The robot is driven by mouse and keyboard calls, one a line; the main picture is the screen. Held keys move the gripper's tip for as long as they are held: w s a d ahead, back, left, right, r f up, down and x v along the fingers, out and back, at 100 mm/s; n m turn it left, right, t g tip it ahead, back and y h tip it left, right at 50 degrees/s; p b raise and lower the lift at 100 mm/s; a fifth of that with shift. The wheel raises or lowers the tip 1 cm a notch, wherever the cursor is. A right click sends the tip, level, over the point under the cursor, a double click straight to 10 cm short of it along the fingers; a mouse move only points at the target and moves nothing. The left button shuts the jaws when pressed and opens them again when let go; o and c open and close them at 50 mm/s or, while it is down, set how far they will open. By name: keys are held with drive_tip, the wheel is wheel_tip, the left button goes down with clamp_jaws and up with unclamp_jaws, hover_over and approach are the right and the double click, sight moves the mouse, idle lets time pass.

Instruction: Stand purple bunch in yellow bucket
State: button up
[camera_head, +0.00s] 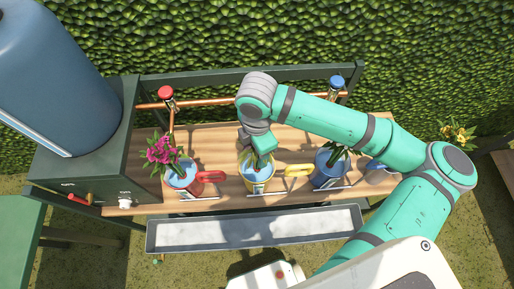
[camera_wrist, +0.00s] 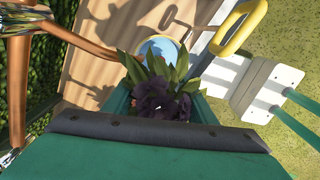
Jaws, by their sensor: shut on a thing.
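The yellow bucket (camera_head: 258,187) stands in the middle of the wooden bench, with its yellow handle (camera_head: 298,170) pointing right. My gripper (camera_head: 262,150) is directly over the bucket's mouth. In the wrist view my gripper (camera_wrist: 162,108) is shut on the purple bunch (camera_wrist: 160,98), whose dark purple flowers and green leaves show between the fingers. The stems are hidden, so I cannot tell how deep they reach into the bucket. A yellow handle also shows at the upper right of the wrist view (camera_wrist: 240,28).
A blue bucket (camera_head: 182,180) with pink flowers (camera_head: 162,152) and a red handle stands left. Another blue bucket (camera_head: 328,180) with dark green leaves stands right. A copper pipe (camera_head: 215,103) with red and blue taps runs behind. A grey trough (camera_head: 255,229) lies in front.

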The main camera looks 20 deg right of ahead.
drive_tip(key=o, duration=1.7)
drive_tip(key=shift+r, duration=0.1)
wheel_tip(320, 180, up, 11)
drive_tip(key=shift+f, duration=0.15)
